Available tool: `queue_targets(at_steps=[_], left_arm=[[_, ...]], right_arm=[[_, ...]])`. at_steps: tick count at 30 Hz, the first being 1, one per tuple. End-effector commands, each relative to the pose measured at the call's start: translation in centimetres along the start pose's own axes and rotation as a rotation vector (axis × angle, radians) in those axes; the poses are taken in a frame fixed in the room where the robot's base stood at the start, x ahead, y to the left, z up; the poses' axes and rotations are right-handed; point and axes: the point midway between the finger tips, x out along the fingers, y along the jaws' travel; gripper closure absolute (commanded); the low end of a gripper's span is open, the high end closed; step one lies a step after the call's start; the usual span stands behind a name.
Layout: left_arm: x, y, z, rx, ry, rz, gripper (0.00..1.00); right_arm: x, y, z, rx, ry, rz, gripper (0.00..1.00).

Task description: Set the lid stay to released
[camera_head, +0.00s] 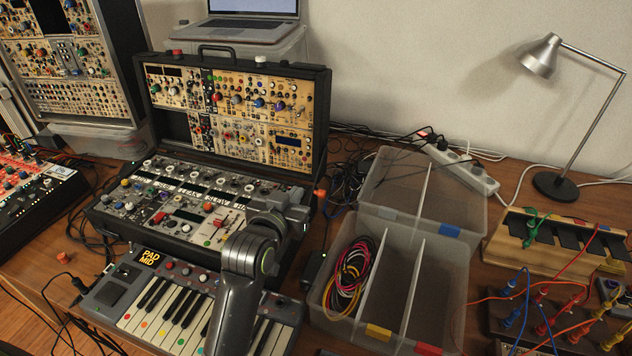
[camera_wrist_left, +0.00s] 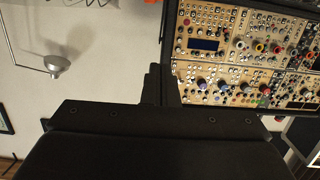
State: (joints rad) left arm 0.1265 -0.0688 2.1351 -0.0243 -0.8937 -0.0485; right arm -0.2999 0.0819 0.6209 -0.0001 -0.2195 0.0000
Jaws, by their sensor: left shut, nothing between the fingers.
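The black synth case has its lid (camera_head: 324,110) standing open, with modules inside lid and base. A small orange-tipped lever (camera_head: 320,192) shows at the case's right side, near the hinge; it looks like the lid stay. Its setting is too small to tell. My left gripper (camera_head: 304,212) is over the right end of the case base, just in front of and left of the orange tip. I cannot tell whether it touches the lever. In the left wrist view its dark fingers (camera_wrist_left: 161,85) are shut and empty, with the lid's module panel (camera_wrist_left: 240,60) beyond. My right gripper is out of view.
A keyboard (camera_head: 165,305) lies in front of the case, under my left arm. A clear divided box (camera_head: 455,290) with cables stands open at the right. Loose black cables lie between box and case. A lamp (camera_head: 556,185) and a wooden-framed device (camera_head: 500,240) are farther right.

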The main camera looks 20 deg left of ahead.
Motion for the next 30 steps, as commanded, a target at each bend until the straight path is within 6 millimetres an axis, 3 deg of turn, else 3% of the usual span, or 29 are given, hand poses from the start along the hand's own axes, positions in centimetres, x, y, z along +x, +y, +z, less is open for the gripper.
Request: queue_targets(at_steps=[3,14,30], left_arm=[[0.0,0.0,-0.1,0.000,0.000,0.000,1.00],[1.1,0.0,0.0,0.002,-0.003,0.000,1.00],[9.3,0.0,0.0,0.003,-0.003,0.000,1.00]], right_arm=[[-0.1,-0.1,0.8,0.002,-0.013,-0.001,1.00],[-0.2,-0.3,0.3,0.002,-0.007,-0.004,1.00],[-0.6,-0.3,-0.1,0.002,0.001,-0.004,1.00]])
